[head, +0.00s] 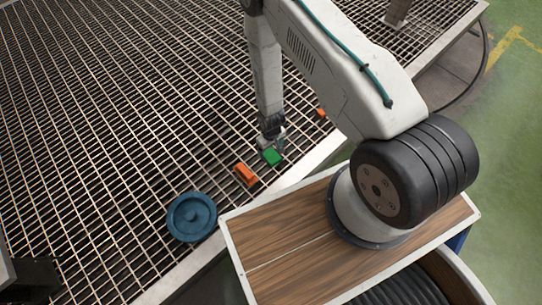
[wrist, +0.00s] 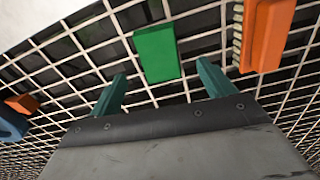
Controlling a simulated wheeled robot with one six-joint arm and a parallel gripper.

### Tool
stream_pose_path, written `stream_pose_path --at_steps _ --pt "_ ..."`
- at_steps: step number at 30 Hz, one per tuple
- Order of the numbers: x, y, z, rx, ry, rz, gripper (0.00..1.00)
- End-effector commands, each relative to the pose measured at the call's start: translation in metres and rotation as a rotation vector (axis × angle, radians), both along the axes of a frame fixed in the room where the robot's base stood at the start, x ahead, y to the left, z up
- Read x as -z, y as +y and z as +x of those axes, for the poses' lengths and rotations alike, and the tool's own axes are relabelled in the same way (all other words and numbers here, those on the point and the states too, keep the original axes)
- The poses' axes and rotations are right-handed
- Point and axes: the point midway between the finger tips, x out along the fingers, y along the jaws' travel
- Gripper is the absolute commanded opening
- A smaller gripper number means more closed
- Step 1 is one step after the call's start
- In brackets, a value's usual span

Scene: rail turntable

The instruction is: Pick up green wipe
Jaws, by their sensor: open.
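The green wipe (head: 271,156) is a small flat rectangular block lying on the metal grating near its right edge in the head view. In the wrist view the green wipe (wrist: 157,54) lies just beyond my fingertips, between their lines and a little left of centre. My gripper (wrist: 161,80) is open and empty, with a teal finger on each side. In the head view my gripper (head: 271,135) is right beside the wipe, at its upper side. Whether the fingers touch the grating cannot be told.
An orange brush-like block (head: 246,174) lies close to the wipe; it also shows at the right in the wrist view (wrist: 264,35). Another orange piece (head: 320,113) lies on the other side. A round blue dish-like object (head: 192,216) sits farther off. A pale border edges the grating (head: 110,110).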

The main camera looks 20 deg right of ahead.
Motion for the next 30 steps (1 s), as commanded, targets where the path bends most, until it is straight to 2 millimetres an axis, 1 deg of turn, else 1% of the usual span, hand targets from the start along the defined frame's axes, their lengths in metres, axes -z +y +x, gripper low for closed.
stream_pose_path --at_steps 6,10,13,19,20,21,23,24,25,30 --pt "0.031 0.0 0.001 0.0 0.002 0.0 0.82" --pt "0.048 0.0 0.001 0.0 0.002 0.0 0.82" --pt "0.054 0.0 0.002 0.0 0.001 0.0 0.82" --pt "0.054 0.0 0.002 0.0 0.0 0.0 0.82" --pt "0.054 0.0 0.002 0.0 0.0 0.0 0.79" --pt "0.054 0.0 0.002 0.0 0.0 0.0 0.68" --pt "0.054 0.0 0.002 0.0 0.0 0.0 0.51" --pt "0.054 0.0 0.002 0.0 0.0 0.0 0.4" --pt "0.054 0.0 0.002 0.0 0.0 0.0 0.34" --pt "0.054 0.0 0.002 0.0 0.0 0.0 0.34"
